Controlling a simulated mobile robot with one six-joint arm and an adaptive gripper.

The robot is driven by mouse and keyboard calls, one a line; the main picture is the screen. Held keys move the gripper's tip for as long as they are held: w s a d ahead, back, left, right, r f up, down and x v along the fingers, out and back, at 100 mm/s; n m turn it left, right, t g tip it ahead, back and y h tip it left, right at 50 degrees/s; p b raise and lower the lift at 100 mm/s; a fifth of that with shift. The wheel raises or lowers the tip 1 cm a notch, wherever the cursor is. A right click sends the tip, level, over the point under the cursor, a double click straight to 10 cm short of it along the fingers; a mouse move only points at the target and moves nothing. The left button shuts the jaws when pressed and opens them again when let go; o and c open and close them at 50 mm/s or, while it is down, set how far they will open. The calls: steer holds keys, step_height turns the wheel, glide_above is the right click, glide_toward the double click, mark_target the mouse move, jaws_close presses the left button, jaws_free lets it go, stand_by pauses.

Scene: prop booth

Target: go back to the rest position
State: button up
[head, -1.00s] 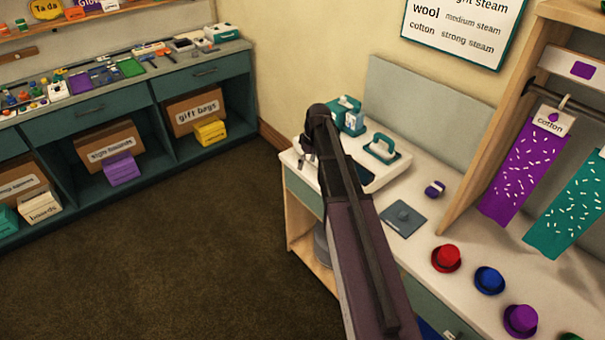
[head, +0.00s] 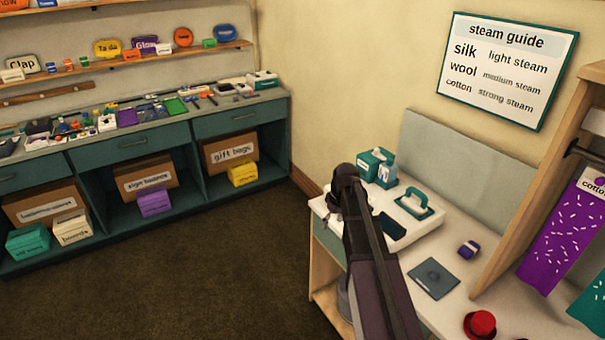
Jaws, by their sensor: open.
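My arm reaches up from the bottom of the head view, its far joint above the left end of the white counter (head: 448,240). My gripper (head: 333,202) shows only as a small dark part hanging at the arm's far end, by the counter's left edge. It is open, with nothing seen in it. Its fingertips are mostly hidden behind the arm.
Wooden rack stands right. Brown floor (head: 200,270) is clear.

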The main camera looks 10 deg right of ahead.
steer(key=s+a+m+h, duration=0.1)
steer(key=s+a, duration=0.3)
steer(key=s, duration=0.5)
steer(key=s+a+m, duration=0.4)
steer(key=s, duration=0.4)
steer(key=shift+s+a+f+h, duration=0.15)
steer(key=shift+s+a+h, duration=0.2)
steer(key=shift+a+h, duration=0.05)
stand_by(0.9)
